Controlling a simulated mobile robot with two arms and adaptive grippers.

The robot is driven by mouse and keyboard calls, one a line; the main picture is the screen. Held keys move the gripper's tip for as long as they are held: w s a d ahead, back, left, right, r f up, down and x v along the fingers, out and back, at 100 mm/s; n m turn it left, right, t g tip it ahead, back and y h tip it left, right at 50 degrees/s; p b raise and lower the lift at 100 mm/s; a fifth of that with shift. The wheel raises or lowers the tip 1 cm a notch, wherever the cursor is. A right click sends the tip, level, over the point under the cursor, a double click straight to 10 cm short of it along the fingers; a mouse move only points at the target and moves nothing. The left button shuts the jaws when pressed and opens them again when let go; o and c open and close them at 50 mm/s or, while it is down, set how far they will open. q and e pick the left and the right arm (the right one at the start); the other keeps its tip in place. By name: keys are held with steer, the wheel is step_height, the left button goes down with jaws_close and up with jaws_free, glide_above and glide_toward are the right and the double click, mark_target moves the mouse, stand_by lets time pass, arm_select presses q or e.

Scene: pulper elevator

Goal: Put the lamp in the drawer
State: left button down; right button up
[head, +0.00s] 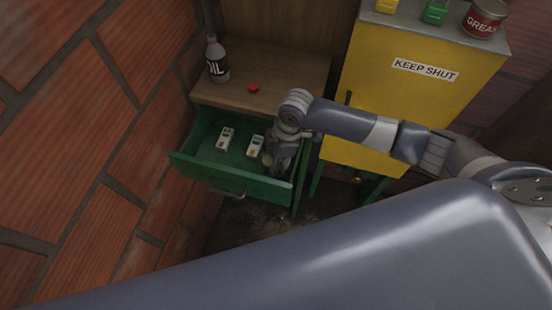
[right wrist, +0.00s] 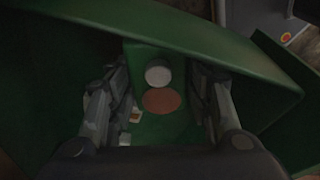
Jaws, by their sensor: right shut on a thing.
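The green drawer (head: 196,174) is pulled out below the wooden top at left. My right gripper (head: 274,163) reaches down into its right side. In the right wrist view, my right gripper (right wrist: 162,85) has a finger on each side of a green thing with a round white part and a reddish disc. This looks like the lamp (right wrist: 160,101), and the gripper is shut on it. The head view hides it behind the gripper. I cannot tell whether it touches the drawer floor. My left gripper is not in view.
An oil bottle (head: 217,62) and a red object (head: 253,88) are on the wooden top (head: 285,69). A yellow cabinet (head: 391,98) stands right. A brick wall (head: 95,150) bounds the left.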

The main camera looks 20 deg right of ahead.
steer(key=shift+f, duration=0.55)
stand_by(0.4)
steer(key=shift+s+f+b, duration=0.2)
steer(key=shift+b, duration=0.15)
steer(key=shift+s+f, duration=0.25)
steer(key=shift+f, duration=0.1)
steer(key=o, duration=1.2)
steer(key=shift+c, duration=0.2)
steer(key=shift+o, duration=1)
steer(key=shift+w+f, duration=0.1)
steer(key=shift+f, duration=0.05)
steer(key=shift+w, duration=0.2)
